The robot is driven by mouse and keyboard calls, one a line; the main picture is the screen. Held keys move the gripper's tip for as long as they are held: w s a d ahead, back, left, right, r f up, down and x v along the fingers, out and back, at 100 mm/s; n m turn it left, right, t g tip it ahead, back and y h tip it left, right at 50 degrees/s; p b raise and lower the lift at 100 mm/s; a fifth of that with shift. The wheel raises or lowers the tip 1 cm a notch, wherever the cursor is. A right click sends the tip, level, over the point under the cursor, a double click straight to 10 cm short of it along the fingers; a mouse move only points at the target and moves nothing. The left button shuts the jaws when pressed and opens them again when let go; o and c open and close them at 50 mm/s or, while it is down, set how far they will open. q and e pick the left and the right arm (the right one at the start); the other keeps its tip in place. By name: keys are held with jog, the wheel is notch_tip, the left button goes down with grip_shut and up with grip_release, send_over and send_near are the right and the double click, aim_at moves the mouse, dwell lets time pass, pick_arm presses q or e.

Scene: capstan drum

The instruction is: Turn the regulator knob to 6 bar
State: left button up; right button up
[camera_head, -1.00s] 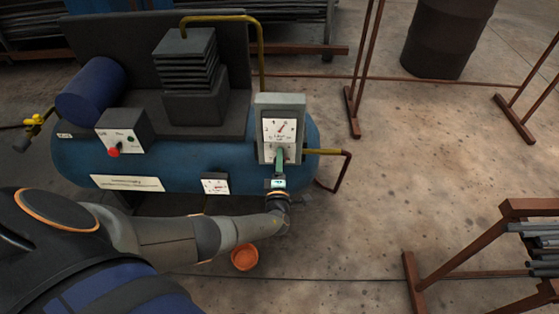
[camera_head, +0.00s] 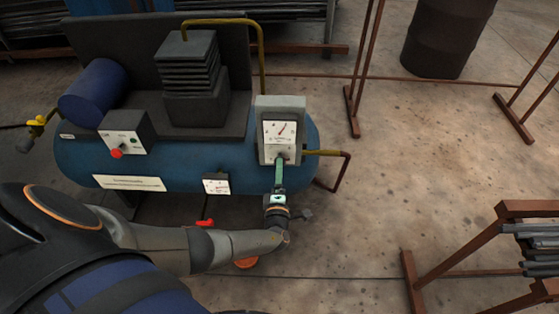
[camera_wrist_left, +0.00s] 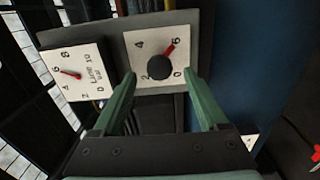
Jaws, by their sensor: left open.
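The regulator panel (camera_head: 280,105) is a grey box at the right end of the blue compressor tank. In the left wrist view, the black regulator knob (camera_wrist_left: 159,66) sits on a white dial, its red pointer directed at about 6. The white line pressure gauge (camera_wrist_left: 85,79) beside it has its red needle near 6. My left gripper (camera_wrist_left: 160,73) has two green fingers, open and apart on either side of the knob in that view, with nothing held. In the head view the left gripper (camera_head: 280,162) is just below the gauge face, and the knob is hidden there.
A bent pipe (camera_head: 345,165) sticks out right. An orange bowl (camera_head: 246,264) is mostly behind my arm. Open floor lies right, before the rack (camera_head: 455,255).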

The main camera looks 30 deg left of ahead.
pick_arm(q)
jog(key=p+v, duration=0.1)
jog(key=v, duration=0.7)
jog(key=shift+p, duration=0.3)
pick_arm(e)
jog(key=shift+s+d+r, duration=0.1)
jog(key=shift+s+d, duration=0.7)
jog(key=shift+s, duration=0.05)
pick_arm(q)
jog(key=shift+a, duration=0.1)
pick_arm(e)
jog(key=shift+w+r, duration=0.1)
